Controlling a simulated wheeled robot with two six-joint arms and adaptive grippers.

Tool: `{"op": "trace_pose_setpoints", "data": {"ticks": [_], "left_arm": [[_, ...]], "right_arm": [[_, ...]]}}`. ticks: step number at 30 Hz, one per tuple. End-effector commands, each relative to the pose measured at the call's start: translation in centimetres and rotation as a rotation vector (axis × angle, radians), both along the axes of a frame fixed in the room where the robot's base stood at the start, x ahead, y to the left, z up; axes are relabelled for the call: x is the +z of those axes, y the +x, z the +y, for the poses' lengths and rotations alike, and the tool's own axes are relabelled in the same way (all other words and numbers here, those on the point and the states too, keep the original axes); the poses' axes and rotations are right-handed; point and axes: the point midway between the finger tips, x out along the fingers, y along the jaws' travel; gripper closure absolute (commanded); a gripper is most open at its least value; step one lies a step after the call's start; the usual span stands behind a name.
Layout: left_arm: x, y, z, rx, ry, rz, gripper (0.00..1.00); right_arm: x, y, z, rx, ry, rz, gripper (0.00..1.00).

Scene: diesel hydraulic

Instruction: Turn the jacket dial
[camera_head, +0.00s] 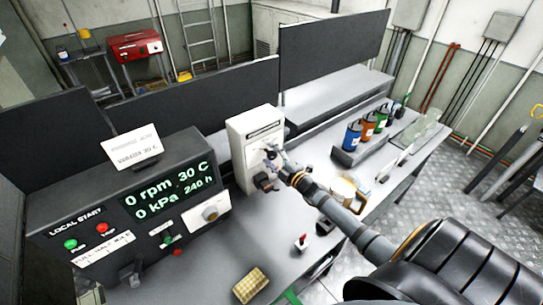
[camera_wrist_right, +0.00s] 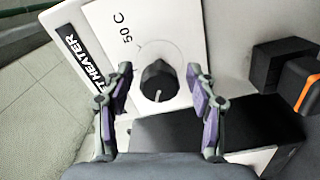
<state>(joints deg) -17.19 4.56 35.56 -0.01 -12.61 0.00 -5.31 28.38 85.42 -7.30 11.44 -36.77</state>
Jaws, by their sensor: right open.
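The jacket dial (camera_wrist_right: 158,80) is a black round knob with a white pointer mark on a white panel. In the right wrist view the panel reads "HEATER" and "50 C". In the head view the panel is the front of an upright white box (camera_head: 245,140) on the bench. My right gripper (camera_wrist_right: 159,76) is open, with one finger on each side of the knob and gaps between. In the head view my right gripper (camera_head: 272,162) is in front of the box and covers much of the dial. My left gripper is not in view.
A grey console (camera_head: 90,205) with a green readout, buttons and a lever stands left of the box. Several coloured cans (camera_head: 369,124) stand in a rack at right. A yellow checked pad (camera_head: 251,285) lies on the front bench.

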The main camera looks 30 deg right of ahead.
Motion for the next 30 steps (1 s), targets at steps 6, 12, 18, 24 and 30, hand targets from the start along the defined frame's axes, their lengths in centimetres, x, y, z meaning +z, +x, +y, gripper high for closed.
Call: {"op": "trace_pose_setpoints", "data": {"ticks": [6, 12, 18, 24, 30], "left_arm": [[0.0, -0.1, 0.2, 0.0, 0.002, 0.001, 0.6], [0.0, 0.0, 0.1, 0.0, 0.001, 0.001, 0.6], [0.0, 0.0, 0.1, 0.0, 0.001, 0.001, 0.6], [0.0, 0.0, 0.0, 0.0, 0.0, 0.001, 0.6], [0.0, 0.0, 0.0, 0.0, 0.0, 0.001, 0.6]], "right_arm": [[0.0, -0.7, -0.1, 0.0, 0.001, 0.001, 0.42], [-0.1, -3.3, -0.2, 0.002, 0.0, 0.003, 0.42], [-0.2, -6.5, -0.4, 0.005, -0.002, 0.005, 0.42], [-0.1, -9.8, -0.7, 0.003, -0.001, 0.004, 0.42], [-0.1, -11.8, -0.9, 0.003, -0.002, 0.001, 0.42]]}}
